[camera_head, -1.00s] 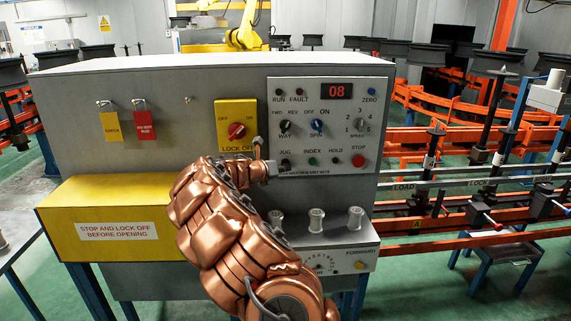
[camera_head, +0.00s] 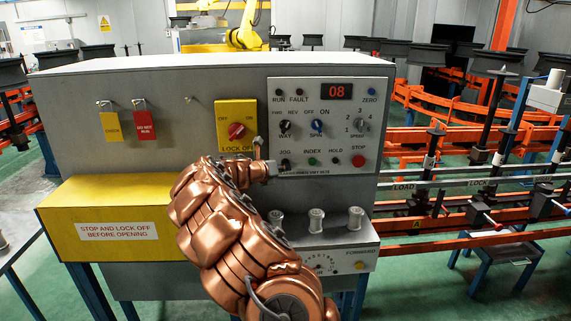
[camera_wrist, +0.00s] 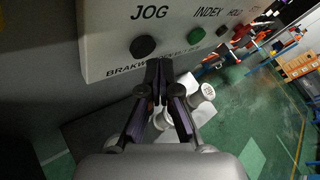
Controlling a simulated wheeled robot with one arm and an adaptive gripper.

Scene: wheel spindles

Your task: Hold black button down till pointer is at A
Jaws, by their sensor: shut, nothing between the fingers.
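The black button (camera_wrist: 143,46) sits under the word JOG on the grey panel in the wrist view. It also shows small in the head view (camera_head: 285,162), close to the end of my arm. My gripper (camera_wrist: 158,66) is shut and empty, with its fingertips just below and right of the button in the wrist view. I cannot tell whether they touch the panel.
The panel also carries a green INDEX button (camera_head: 312,161), a red STOP button (camera_head: 358,160) and several knobs. A yellow lock-off switch (camera_head: 236,126) is left of my gripper. Several pale spools (camera_head: 316,219) stand on the ledge below. Orange rails (camera_head: 470,215) run at right.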

